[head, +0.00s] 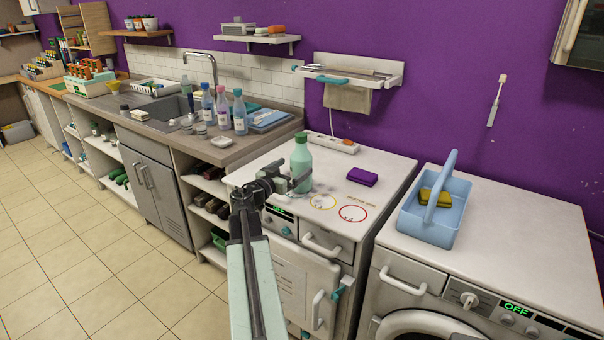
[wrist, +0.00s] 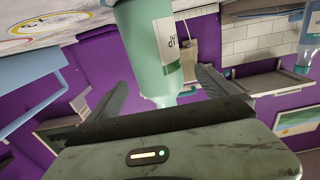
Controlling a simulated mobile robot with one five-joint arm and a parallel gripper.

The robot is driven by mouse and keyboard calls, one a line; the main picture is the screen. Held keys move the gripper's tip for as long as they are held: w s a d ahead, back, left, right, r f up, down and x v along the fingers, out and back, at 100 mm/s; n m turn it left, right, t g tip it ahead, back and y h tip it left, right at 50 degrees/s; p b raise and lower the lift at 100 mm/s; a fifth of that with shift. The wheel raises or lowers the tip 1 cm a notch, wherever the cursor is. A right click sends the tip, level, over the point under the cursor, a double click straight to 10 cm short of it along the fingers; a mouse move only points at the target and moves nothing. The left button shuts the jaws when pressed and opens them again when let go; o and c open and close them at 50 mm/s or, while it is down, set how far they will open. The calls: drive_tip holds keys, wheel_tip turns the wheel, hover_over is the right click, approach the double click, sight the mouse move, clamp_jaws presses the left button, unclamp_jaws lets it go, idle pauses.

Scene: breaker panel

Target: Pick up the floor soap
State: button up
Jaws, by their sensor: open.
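A green bottle (head: 301,160) stands upright on the white counter with the printed circles. My gripper (head: 290,183) is at this bottle, with its jaws open. In the wrist view the bottle (wrist: 148,45) shows upside down between the two spread fingers (wrist: 165,85), with a white label only partly readable. I cannot tell whether either finger touches it. Several other bottles stand by the sink, among them a blue-grey one (head: 207,104), a pink-purple one (head: 222,108) and a blue-purple one (head: 239,112). Their labels are too small to read, so I cannot tell which bottle is floor soap.
A purple sponge (head: 362,177) lies right of the green bottle, behind yellow and red circles. A power strip (head: 333,143) lies behind. A blue caddy (head: 436,210) with a yellow sponge stands on the washing machine (head: 520,225) at right. A wall shelf (head: 352,74) hangs above.

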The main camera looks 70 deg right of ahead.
drive_tip(key=x, duration=0.5)
drive_tip(key=shift+s, duration=0.1)
clamp_jaws()
